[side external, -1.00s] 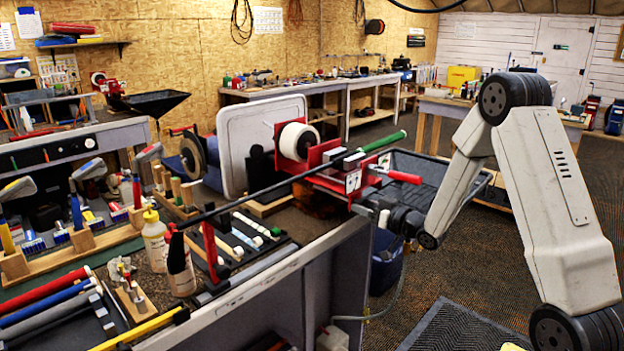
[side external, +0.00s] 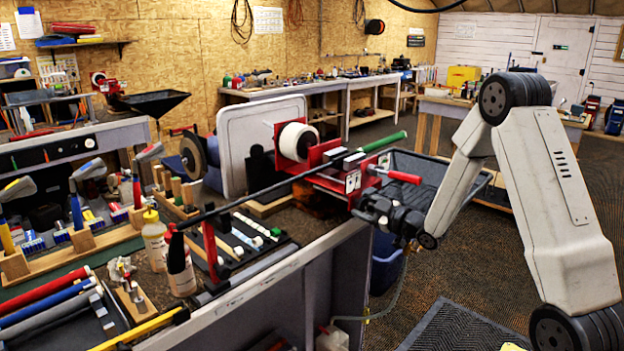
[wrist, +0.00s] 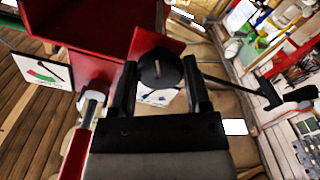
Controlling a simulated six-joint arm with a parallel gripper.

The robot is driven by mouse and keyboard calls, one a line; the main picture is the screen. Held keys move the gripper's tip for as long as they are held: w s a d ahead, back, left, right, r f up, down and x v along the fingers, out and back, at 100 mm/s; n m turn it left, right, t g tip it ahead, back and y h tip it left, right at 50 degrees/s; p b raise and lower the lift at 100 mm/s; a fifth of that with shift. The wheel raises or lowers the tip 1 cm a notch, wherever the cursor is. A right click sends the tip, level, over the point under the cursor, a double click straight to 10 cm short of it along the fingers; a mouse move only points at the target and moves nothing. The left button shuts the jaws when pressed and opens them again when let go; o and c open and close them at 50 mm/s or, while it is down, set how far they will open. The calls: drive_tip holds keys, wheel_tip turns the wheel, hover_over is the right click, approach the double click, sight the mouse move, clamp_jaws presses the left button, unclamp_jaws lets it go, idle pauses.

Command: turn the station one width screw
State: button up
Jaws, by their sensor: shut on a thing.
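The station one width screw (wrist: 160,68) shows in the wrist view as a dark round knob with a pale line across its face. My gripper (wrist: 162,85) has one finger on each side of the knob and is shut on it. In the side external view my gripper (side external: 362,207) is at the near face of the red station (side external: 328,186), below its red-handled lever, and hides the knob there. The station carries white number labels. A club with a green grip (side external: 384,142) and a dark shaft (side external: 250,194) lies across the station's top.
The red lever handle (side external: 405,177) sticks out just above my gripper; its silver rod (wrist: 90,105) runs close to the left finger. A gauge card (wrist: 42,70) is at the left. Bottles (side external: 180,265) and tools crowd the bench to the left. The floor at right is open.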

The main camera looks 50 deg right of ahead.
idle(0.3)
drive_tip(key=o, duration=1.3)
drive_tip(key=shift+s, duration=0.1)
drive_tip(key=s, duration=0.7)
drive_tip(key=shift+s, duration=0.35)
drive_tip(key=a+f+m+g+h, duration=0.1)
drive_tip(key=a+f+m+g, duration=0.2)
drive_tip(key=a+f+g, duration=0.35)
drive_tip(key=s+a+m+g, duration=0.1)
drive_tip(key=s+a+g, duration=0.2)
drive_tip(key=a, duration=0.1)
drive_tip(key=s+a+m+g, duration=0.1)
drive_tip(key=s+a+g, duration=0.2)
drive_tip(key=a, duration=0.1)
drive_tip(key=s+a+m+g+y, duration=0.1)
drive_tip(key=s+a+g, duration=0.2)
drive_tip(key=s+a, duration=0.1)
drive_tip(key=shift+a+r, duration=0.4)
drive_tip(key=shift+a, duration=0.1)
